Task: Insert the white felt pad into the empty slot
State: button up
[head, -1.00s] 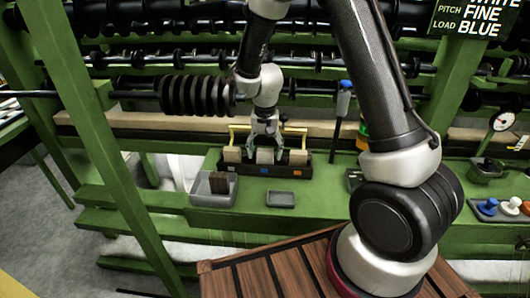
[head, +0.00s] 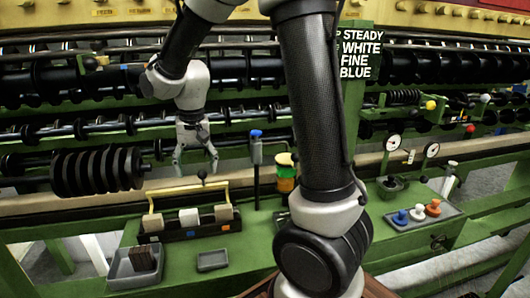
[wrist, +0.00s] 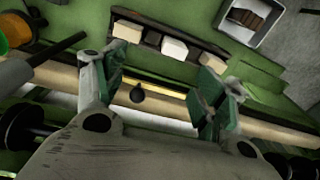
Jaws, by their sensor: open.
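A black rack (head: 172,237) stands on the green bench. It holds a white felt pad (head: 189,217) in its middle slot, with a tan pad (head: 152,222) on the left and another tan pad (head: 223,212) on the right. My gripper (head: 195,168) is above and behind the rack, open and empty. In the wrist view the white pad (wrist: 174,47) shows beyond and between the open fingers (wrist: 160,62), apart from them. How deep the white pad sits is too small to tell.
A yellow handle with a black knob (head: 202,174) spans behind the rack. A grey tray with dark brown blocks (head: 141,258) and an empty small tray (head: 212,261) stand in front. A blue-topped post (head: 256,150) and an orange-green canister (head: 286,176) stand right of the gripper.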

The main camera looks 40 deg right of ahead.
jog(key=s+d+r+n+t, duration=0.1)
jog(key=s+d+r, duration=0.2)
jog(key=s, duration=0.4)
jog(key=s+d+r+n+t, duration=0.1)
jog(key=s+d+r, duration=0.3)
jog(key=s, duration=0.3)
jog(key=s+d+r+n+t, duration=0.1)
jog(key=s+d+r, duration=0.2)
jog(key=s, duration=0.5)
jog(key=shift+d+r+n, duration=0.2)
jog(key=shift+d+n, duration=0.2)
jog(key=shift+d, duration=0.15)
